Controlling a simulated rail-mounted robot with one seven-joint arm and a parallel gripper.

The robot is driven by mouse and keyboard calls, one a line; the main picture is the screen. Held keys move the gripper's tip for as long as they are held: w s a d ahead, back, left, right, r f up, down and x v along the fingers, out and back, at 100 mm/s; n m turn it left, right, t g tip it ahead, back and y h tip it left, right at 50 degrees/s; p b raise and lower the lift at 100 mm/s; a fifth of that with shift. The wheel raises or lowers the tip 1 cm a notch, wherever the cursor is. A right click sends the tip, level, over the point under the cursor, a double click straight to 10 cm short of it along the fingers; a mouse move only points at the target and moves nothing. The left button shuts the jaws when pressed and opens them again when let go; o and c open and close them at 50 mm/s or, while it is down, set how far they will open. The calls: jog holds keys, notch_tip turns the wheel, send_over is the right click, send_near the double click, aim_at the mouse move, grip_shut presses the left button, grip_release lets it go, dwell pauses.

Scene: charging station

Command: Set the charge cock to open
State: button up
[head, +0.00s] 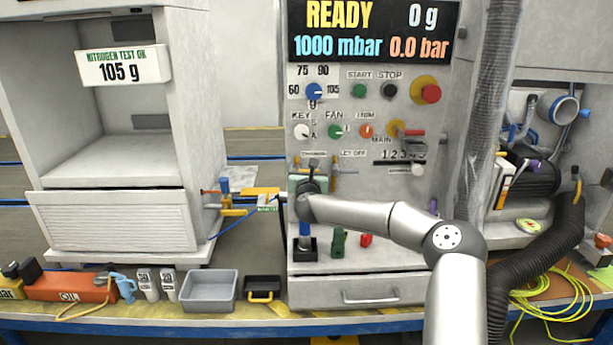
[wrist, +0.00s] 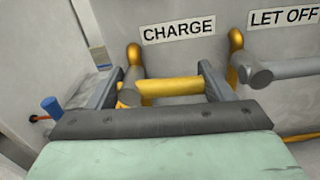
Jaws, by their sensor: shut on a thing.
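The charge cock (wrist: 170,87) is under the CHARGE label (wrist: 179,32) in the wrist view. Its yellow lever lies roughly level, pointing right from the hub below a brass stem (wrist: 134,56). My gripper (wrist: 160,80) has one finger at the hub end of the lever and the other at its right end, shut on it lengthwise. In the head view my gripper (head: 308,182) is at the left part of the panel and hides most of the cock.
The LET OFF cock (wrist: 285,71), with a grey lever pointing right, sits close to the right finger. A blue-topped valve (wrist: 52,108) is at the left. Below, the panel's ledge holds a green block (head: 339,242) and a red block (head: 366,240).

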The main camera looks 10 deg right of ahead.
jog(key=f+m+b, duration=0.1)
jog(key=m+b, duration=0.1)
jog(key=b, duration=0.3)
jog(key=shift+f, duration=0.4)
jog(key=m+b, duration=0.1)
jog(key=b, duration=0.2)
jog(key=shift+f+m+b, duration=0.15)
jog(key=shift+m+b, duration=0.2)
jog(key=shift+m, duration=0.05)
jog(key=m+b, duration=0.2)
jog(key=b, duration=0.2)
jog(key=shift+a+f, duration=0.15)
jog(key=m+b, duration=0.2)
jog(key=b, duration=0.1)
jog(key=shift+a, duration=0.15)
jog(key=shift+b, duration=0.35)
jog(key=o, duration=1.4)
jog(key=shift+r, duration=0.2)
jog(key=s, duration=0.5)
jog(key=s+a, duration=0.1)
jog(key=s, duration=0.5)
jog(key=s+a, duration=0.1)
jog(key=s, duration=0.5)
jog(key=shift+s, duration=0.15)
